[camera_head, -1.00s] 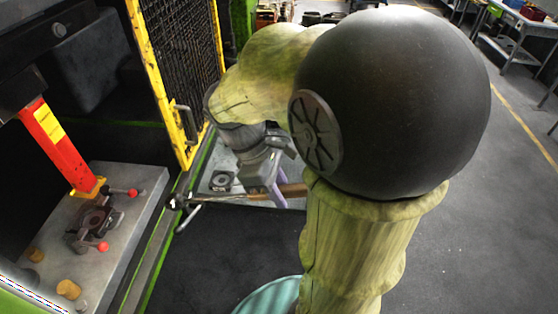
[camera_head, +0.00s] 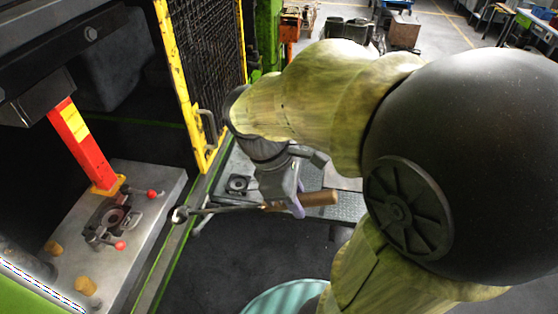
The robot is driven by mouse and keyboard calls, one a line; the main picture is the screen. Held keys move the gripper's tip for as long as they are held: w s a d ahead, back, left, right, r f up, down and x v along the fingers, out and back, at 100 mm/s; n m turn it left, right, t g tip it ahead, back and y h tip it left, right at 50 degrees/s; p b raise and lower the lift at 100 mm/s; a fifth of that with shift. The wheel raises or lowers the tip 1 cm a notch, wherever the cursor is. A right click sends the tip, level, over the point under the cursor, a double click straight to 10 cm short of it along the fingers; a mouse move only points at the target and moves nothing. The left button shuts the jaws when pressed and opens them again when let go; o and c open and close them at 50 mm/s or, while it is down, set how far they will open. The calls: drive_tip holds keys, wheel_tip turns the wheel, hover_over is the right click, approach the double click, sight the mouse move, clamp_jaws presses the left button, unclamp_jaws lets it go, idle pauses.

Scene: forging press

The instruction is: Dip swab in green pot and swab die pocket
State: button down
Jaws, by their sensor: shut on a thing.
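My gripper (camera_head: 290,203) is shut on the swab's wooden handle (camera_head: 318,198), right of the press. The swab's thin dark shaft (camera_head: 225,210) points left, roughly level. Its small pale head (camera_head: 180,214) is near the edge of the press bed, right of the die and apart from it in the picture. The die (camera_head: 113,218), with a round pocket and red-knobbed levers, sits on the grey press bed (camera_head: 150,240). I cannot make out a green pot for certain. My arm hides part of the scene at right.
A red post with a yellow label (camera_head: 82,145) stands just behind the die. A yellow-framed mesh guard (camera_head: 195,90) stands behind the swab. A low metal table (camera_head: 347,207) with a dark round part (camera_head: 238,184) lies behind my gripper. Wooden pegs (camera_head: 85,286) stand at the bed's front.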

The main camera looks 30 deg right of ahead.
drive_tip(key=w+a, duration=0.2)
drive_tip(key=w+a+f+b, duration=0.1)
drive_tip(key=w+a, duration=0.1)
drive_tip(key=a, duration=0.1)
drive_tip(key=w+a, duration=0.2)
drive_tip(key=a, duration=0.1)
drive_tip(key=shift+w+a+f+b, duration=0.2)
drive_tip(key=shift+w+a+b, duration=0.1)
drive_tip(key=shift+b, duration=0.1)
hover_over(199, 211)
drive_tip(key=s+d, duration=0.2)
drive_tip(key=d, duration=0.1)
drive_tip(key=shift+s+d+f, duration=0.1)
drive_tip(key=shift+s+f, duration=0.1)
drive_tip(key=shift+f, duration=0.3)
drive_tip(key=shift+w+a+f+p, duration=0.2)
drive_tip(key=shift+w+a+f, duration=0.2)
drive_tip(key=shift+w+a, duration=0.35)
drive_tip(key=shift+w+a+f+p, duration=0.2)
drive_tip(key=shift+w+a+f, duration=0.25)
drive_tip(key=shift+a, duration=0.45)
drive_tip(key=shift+w+a+f+p, duration=0.2)
drive_tip(key=shift+w+a+f, duration=0.1)
drive_tip(key=shift+w+a, duration=0.5)
drive_tip(key=shift+s, duration=0.1)
drive_tip(key=shift+s+d+f+b, duration=0.1)
drive_tip(key=shift+f+b, duration=0.2)
drive_tip(key=shift+f, duration=0.85)
idle(0.6)
